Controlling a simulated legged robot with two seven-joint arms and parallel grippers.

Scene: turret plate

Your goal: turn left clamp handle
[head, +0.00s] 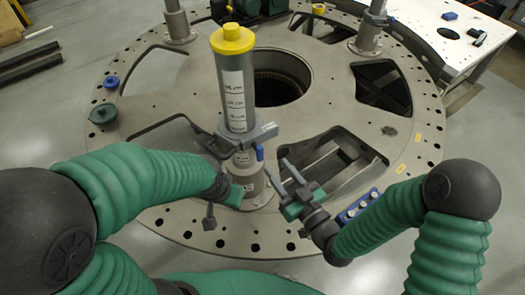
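A grey cylinder with a yellow cap (233,80) stands upright on a metal post (246,185) at the near part of the round plate. A dark grey clamp (245,138) wraps around the cylinder's base. A small blue piece (260,153) shows at the clamp's right side. The left clamp handle cannot be clearly made out beside my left arm. My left gripper (230,190) is at the post's left side, below the clamp; its fingers are not clear. My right gripper (279,173) is right of the post, its two grey fingers spread, pointing up-left, with nothing between them.
The round turret plate (160,135) has large cutouts and a dark central hole (275,88). Other posts (178,22) stand at its far side. A blue rack (358,206) lies near my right forearm. A white table (430,25) is at the back right.

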